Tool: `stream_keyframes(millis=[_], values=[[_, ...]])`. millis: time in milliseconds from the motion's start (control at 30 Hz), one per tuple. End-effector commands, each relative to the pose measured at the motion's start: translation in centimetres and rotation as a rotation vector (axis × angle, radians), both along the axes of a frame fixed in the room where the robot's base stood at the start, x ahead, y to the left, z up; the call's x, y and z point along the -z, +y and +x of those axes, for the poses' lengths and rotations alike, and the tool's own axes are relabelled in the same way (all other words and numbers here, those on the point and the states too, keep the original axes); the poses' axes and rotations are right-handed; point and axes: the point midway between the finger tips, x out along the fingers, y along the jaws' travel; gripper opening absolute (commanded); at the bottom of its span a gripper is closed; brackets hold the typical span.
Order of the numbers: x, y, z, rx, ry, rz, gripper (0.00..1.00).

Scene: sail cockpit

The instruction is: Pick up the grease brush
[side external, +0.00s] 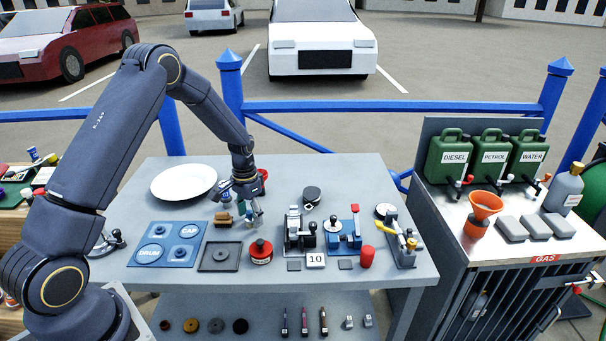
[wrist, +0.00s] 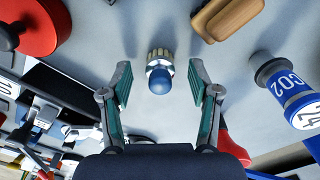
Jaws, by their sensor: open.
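The grease brush (wrist: 160,75) appears to be the small upright piece with a rounded blue end, a metal collar and tan bristle-like ridges in the wrist view. My gripper (wrist: 160,83) is open, with one finger on each side of it and a visible gap on both sides. In the side external view my gripper (side external: 241,203) points down at the back middle of the grey table (side external: 330,178). There the fingers and small items nearby crowd together, so the brush is hard to make out.
A tan wooden block (wrist: 228,14) lies close by. A red-topped can (side external: 260,251), a square black tray (side external: 220,256) and a white plate (side external: 184,182) surround the spot. Lever fixtures (side external: 300,233) stand to the right.

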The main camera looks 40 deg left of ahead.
Motion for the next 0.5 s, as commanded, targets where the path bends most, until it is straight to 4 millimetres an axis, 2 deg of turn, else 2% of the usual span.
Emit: stream_keyframes(millis=[267, 500], values=[[0.43, 0.04, 0.05, 0.0, -0.003, 0.001, 0.61], [0.4, 0.03, 0.04, 0.0, -0.002, 0.001, 0.36]])
